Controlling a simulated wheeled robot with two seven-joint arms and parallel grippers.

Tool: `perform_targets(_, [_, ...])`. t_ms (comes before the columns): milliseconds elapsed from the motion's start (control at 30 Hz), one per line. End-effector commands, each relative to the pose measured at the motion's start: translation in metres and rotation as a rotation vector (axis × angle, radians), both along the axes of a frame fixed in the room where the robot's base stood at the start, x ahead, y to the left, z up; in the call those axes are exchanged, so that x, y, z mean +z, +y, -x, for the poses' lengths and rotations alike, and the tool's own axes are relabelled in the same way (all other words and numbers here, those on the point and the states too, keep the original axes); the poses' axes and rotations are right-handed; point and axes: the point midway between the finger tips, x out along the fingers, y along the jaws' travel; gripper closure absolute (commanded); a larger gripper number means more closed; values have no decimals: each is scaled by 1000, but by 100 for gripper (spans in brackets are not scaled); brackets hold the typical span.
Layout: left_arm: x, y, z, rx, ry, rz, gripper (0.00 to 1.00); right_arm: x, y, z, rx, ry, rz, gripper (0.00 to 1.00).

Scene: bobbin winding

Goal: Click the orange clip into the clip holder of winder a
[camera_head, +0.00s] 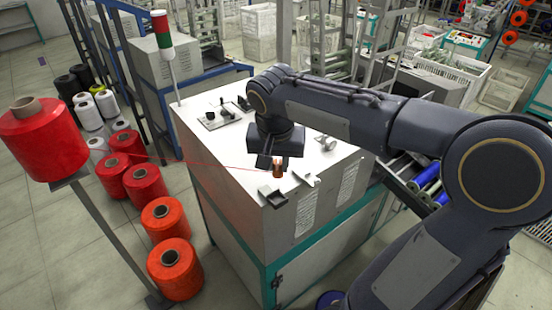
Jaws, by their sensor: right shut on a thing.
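My right gripper (272,162) reaches in from the right and points down over the front part of the white winder top (228,140). It is shut on a small orange clip (278,172), whose lower part shows below the fingers. Just in front of the clip, at the top's front edge, is a dark bracket (271,196). A pale bracket (306,180) sits to its right. I cannot tell which of them is the clip holder, or whether the clip touches anything. My left gripper is not in view.
A thin red thread runs from near the large red cone (42,140) on a stand to my right gripper. A metal part (328,143) and a dark mechanism (217,116) stand on the top. A signal lamp (162,35) rises at its back left corner.

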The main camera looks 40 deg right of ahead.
Motion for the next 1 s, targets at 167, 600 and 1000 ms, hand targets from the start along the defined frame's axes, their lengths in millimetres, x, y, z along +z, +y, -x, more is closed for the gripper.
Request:
perform_targets(167, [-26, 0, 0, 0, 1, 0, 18, -32, 0, 0, 1, 2, 0, 98])
perform_targets(600, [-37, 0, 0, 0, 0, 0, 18, -46, 1, 1, 1, 0, 0, 98])
perform_targets(1000, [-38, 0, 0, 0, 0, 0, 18, -46, 1, 2, 0, 0, 0, 98])
